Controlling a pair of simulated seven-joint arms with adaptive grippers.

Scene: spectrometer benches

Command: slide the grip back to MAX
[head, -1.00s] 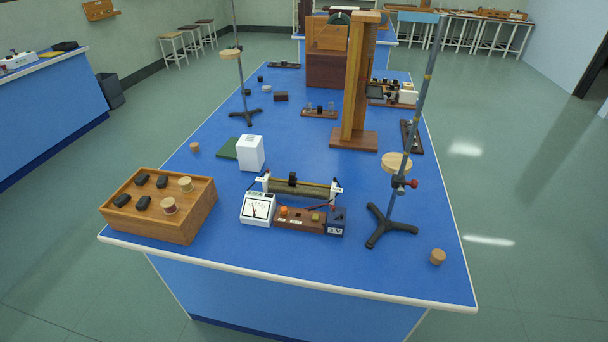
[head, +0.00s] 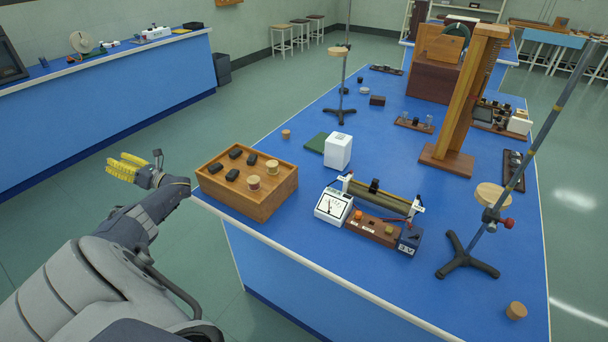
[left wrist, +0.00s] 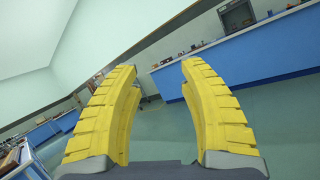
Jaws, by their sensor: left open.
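The grip is the small black slider (head: 374,186) on the rheostat (head: 388,197), a brown tube between white end supports near the front of the blue bench. It stands left of the tube's middle. No MAX marking is readable at this size. My left gripper (head: 130,168) has yellow fingers and is in the air left of the bench, well away from the rheostat. In the left wrist view its two fingers (left wrist: 160,95) stand apart with nothing between them. My right gripper is not in view.
A white meter (head: 332,206) and a brown terminal board (head: 372,229) stand in front of the rheostat. A wooden tray (head: 265,206) of weights lies between my left gripper and the meter. A retort stand (head: 468,258) is at the right, and a white box (head: 338,151) behind.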

